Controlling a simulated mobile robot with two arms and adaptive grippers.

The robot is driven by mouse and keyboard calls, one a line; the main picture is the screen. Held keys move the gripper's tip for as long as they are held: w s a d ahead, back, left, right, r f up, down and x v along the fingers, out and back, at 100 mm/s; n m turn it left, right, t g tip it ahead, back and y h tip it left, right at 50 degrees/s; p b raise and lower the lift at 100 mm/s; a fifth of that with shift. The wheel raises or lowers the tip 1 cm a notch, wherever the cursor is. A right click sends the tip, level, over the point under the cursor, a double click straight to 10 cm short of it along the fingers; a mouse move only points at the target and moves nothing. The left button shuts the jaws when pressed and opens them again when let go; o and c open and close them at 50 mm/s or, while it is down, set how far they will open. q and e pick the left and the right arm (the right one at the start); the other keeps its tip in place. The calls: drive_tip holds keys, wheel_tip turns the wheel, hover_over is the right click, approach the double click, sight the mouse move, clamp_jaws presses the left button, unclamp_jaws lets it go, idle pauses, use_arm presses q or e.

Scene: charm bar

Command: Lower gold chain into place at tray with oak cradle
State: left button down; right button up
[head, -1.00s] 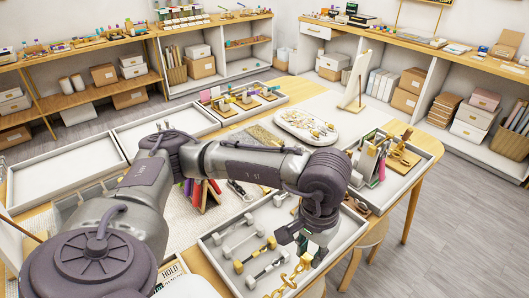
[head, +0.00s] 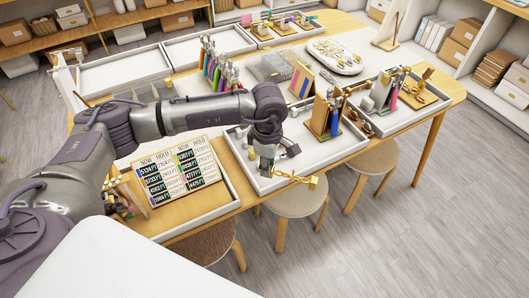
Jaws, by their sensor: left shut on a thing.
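My left gripper (head: 267,164) is at the centre of the head view, pointing down over the near side of a white-rimmed tray (head: 345,153). It is shut on a gold chain (head: 290,177), which extends to the right of the fingers near the tray's front rim. A gold block-like piece (head: 313,183) shows at the chain's right end. I cannot tell whether the chain touches the tray. A wooden stand (head: 320,118) with coloured upright pieces is at the tray's right side; I cannot tell whether it is the oak cradle. My arm hides part of the tray. My right gripper is not in view.
A price board (head: 180,172) stands in the tray to the left. Another tray (head: 441,104) with tools is to the right. Round stools (head: 296,199) stand along the table's front edge. Empty trays (head: 125,72) are at the back left.

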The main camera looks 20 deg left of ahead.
use_arm(q)
drive_tip(key=w+a+f+n+p, duration=0.1)
drive_tip(key=w+f+n, duration=0.3)
drive_tip(key=n, duration=0.5)
drive_tip(key=shift+w+a+n, duration=0.25)
drive_tip(key=shift+a+n, duration=0.05)
drive_tip(key=shift+a, duration=0.3)
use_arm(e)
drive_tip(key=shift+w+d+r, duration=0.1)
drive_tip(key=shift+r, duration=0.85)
use_arm(q)
drive_tip(key=shift+f, duration=0.1)
wheel_tip(320, 180, down, 3)
drive_tip(key=b, duration=0.2)
drive_tip(key=shift+s+b, duration=0.1)
drive_tip(key=shift+b, duration=0.2)
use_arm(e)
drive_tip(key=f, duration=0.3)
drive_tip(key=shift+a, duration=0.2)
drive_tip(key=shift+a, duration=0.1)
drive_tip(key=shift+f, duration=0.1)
